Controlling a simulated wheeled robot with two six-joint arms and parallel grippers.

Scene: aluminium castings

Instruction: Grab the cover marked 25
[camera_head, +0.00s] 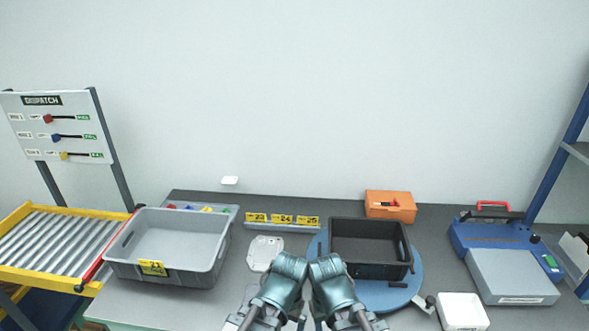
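A yellow label strip (282,221) at the back of the bench carries the marks 23, 24 and 25, with 25 at its right end. One pale cover-like casting (264,252) lies flat on the bench below the strip's left part; I cannot read a mark on it. No cover shows directly below the 25 label. My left gripper (290,265) and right gripper (324,267) are side by side at the bottom centre, the left one just right of the casting. Their fingers cannot be made out, and they hide some bench behind them.
A black crate (365,271) stands on a blue round plate (412,262) just right of my grippers. A grey bin (168,226) marked 21 is at left, beside a roller conveyor (60,247). A white tray (462,313) and blue-grey machine (511,277) are at right.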

